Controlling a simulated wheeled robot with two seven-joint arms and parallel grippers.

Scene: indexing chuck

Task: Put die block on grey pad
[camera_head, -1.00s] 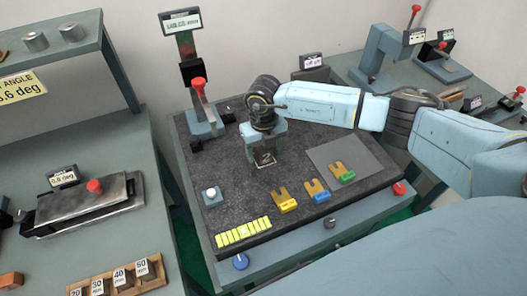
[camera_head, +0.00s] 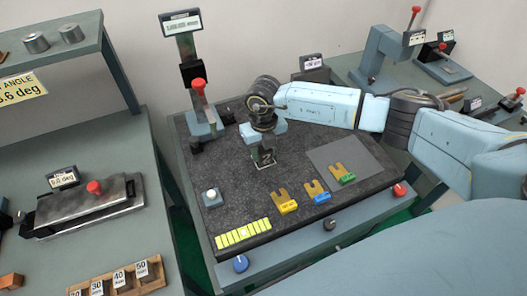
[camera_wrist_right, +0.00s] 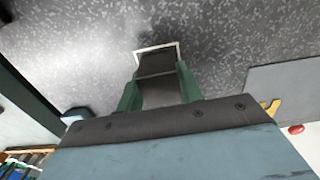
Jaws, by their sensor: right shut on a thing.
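My right gripper (camera_head: 265,155) points down over the dark stone plate, left of the grey pad. It is shut on the die block (camera_wrist_right: 160,88), a dark block between its green fingers in the right wrist view. In the head view the block is small and mostly hidden by the fingers. A white outlined square (camera_wrist_right: 158,47) marks the plate just below and beyond the block. The grey pad (camera_head: 330,154) is a flat lighter rectangle at the right of the plate; its edge shows in the right wrist view (camera_wrist_right: 290,88). My left gripper is not in view.
A yellow segmented strip (camera_head: 243,233) lies at the front. A red-knobbed stand (camera_head: 201,105) with a display rises at the plate's back left. A white-button box (camera_head: 211,196) sits at left.

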